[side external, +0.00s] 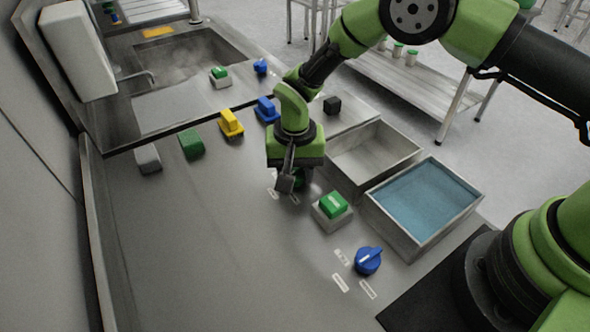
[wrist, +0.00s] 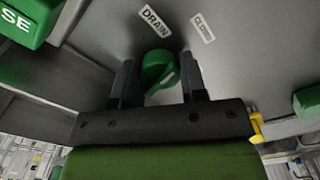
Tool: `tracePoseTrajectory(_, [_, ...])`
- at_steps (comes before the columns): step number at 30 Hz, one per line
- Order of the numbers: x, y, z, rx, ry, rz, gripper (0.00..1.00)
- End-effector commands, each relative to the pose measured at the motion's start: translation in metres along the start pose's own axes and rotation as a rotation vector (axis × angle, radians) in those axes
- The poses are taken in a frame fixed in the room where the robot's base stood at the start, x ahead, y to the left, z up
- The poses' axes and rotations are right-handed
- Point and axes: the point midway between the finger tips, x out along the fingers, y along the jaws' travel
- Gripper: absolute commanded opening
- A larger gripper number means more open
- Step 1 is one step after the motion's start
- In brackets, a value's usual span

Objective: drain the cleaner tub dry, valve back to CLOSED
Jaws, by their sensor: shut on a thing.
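My gripper (side external: 290,180) points down at the counter, shut on a green valve knob (side external: 300,179). In the wrist view the green knob (wrist: 160,68) sits between the two fingers, partly hidden, with a white mark on it. The DRAIN label (wrist: 155,20) and the CLOSED label (wrist: 203,28) lie just beyond the knob; I cannot tell which one it points to. A metal tub (side external: 333,172) beside my gripper shows a bare floor with no clear liquid. A second tub (side external: 398,238) to its right holds blue liquid (side external: 425,203). Neither tub's contents are named by a readable label.
A green push button (side external: 333,206) on a grey box stands right of my gripper. A blue knob (side external: 368,261) with white labels is at the front right. Blue, yellow (side external: 231,123), green (side external: 191,144) and grey blocks line the counter behind. The front left counter is clear.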

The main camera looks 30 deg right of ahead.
Motion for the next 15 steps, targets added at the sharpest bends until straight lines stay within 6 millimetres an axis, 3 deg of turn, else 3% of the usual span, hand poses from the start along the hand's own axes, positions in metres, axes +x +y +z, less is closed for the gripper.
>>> tracePoseTrajectory(15, [-0.0002,-0.0001,0.0003,0.241,-0.001,0.000,0.15])
